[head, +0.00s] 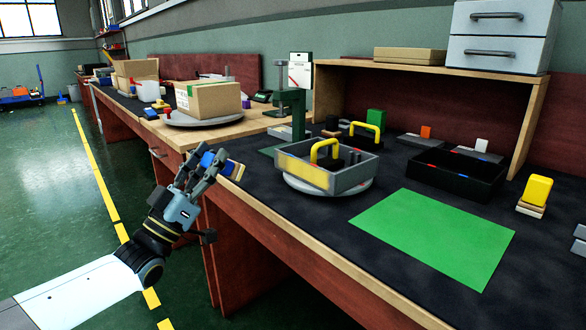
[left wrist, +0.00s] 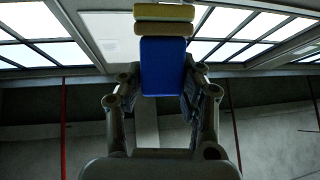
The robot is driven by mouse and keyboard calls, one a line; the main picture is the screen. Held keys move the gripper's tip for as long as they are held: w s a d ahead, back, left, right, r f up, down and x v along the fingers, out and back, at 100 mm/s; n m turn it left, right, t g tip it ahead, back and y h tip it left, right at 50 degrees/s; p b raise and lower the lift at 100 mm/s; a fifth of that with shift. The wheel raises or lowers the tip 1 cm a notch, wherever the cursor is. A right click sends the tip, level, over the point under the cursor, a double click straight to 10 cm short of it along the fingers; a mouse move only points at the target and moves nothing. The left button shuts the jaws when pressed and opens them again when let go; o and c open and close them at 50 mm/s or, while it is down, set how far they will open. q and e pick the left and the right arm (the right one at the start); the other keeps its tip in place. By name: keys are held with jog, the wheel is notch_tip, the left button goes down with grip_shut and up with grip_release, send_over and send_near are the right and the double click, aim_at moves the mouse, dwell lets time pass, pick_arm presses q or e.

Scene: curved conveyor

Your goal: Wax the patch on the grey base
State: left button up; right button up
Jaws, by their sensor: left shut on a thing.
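My left gripper (head: 205,162) is shut on a blue block (head: 207,160), in front of the bench edge and clear of the bench top. In the left wrist view the blue block (left wrist: 162,66) sits between the fingers of my left gripper (left wrist: 162,85). A yellow and tan layered pad (left wrist: 164,20) is at its far end; the pad also shows in the head view (head: 236,171). Small grey pieces (head: 580,240) are cut off at the right edge. I cannot tell which thing is the grey base, and I make out no patch. My right gripper is not in view.
A green mat (head: 435,235) lies bare on the dark bench top. A cardboard box (head: 210,100) stands left.

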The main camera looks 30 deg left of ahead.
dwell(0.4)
pick_arm(q)
jog(key=w+b, duration=0.1)
jog(key=w, duration=0.1)
jog(key=w+d+b, duration=0.1)
jog(key=w, duration=0.1)
jog(key=w+d+b, duration=0.1)
jog(key=shift+w+d+f, duration=0.15)
jog(key=shift+w+d, duration=0.05)
jog(key=shift+w, duration=0.2)
jog(key=shift+w+d+r+b, duration=0.1)
jog(key=shift+w+d+b, duration=0.15)
jog(key=shift+w, duration=0.25)
jog(key=shift+w+d+r+b, duration=0.15)
jog(key=shift+w+b, duration=0.15)
jog(key=shift+w, duration=0.15)
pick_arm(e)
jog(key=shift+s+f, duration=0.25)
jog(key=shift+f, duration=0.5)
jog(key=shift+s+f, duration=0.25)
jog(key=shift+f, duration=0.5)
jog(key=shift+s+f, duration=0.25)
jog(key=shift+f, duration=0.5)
pick_arm(q)
jog(key=shift+w+d+f, duration=0.1)
jog(key=shift+w+d, duration=0.1)
jog(key=shift+w, duration=0.25)
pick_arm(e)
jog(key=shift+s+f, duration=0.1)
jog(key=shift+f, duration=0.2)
